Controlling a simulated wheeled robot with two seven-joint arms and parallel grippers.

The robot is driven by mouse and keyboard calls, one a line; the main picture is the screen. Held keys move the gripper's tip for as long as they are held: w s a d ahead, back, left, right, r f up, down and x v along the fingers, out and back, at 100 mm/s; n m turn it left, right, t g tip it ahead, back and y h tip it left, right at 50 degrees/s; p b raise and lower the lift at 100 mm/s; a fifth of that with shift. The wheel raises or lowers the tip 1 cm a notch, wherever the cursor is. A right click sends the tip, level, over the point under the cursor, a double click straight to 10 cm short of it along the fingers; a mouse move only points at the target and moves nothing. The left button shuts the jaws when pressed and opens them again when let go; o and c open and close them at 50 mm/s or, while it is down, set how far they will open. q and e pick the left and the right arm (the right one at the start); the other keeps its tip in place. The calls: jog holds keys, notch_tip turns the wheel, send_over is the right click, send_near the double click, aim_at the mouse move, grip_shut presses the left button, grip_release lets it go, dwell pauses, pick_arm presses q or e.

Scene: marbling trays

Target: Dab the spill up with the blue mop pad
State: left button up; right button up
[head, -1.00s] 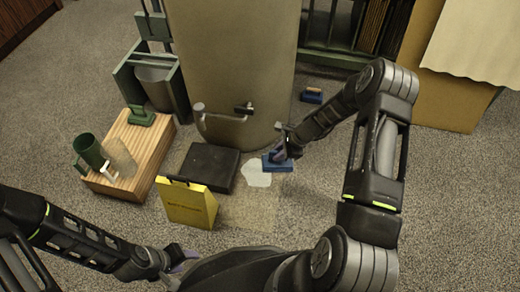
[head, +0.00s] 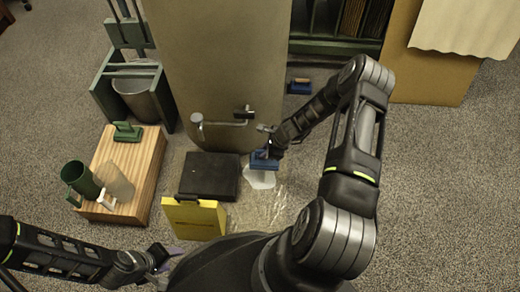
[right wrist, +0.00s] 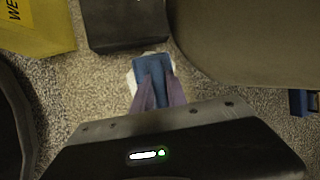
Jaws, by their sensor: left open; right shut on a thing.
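The blue mop pad (head: 263,162) is in my right gripper (head: 268,150), which is shut on it. The pad also shows in the right wrist view (right wrist: 152,66) between the purplish fingers. The spill (head: 260,182) is a whitish patch on the floor in front of the tank. The pad is over its far part and hides some of it; whether it touches the floor I cannot tell. In the right wrist view, white edges of the spill (right wrist: 131,82) show beside the pad. My left gripper (head: 163,258) is open and empty at the lower left, away from the spill.
A yellow sign (head: 194,220) and a black block (head: 210,176) stand left of the spill. A second blue pad (head: 299,87) lies farther back. A wooden platform (head: 125,165) bears green items. Carpet at right is clear.

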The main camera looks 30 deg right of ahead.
jog(key=shift+f+b, duration=1.95)
jog(key=shift+f, duration=0.6)
pick_arm(q)
jog(key=f, duration=0.4)
jog(key=shift+w+f, duration=0.1)
jog(key=shift+w, duration=0.3)
pick_arm(e)
jog(key=shift+r, duration=0.1)
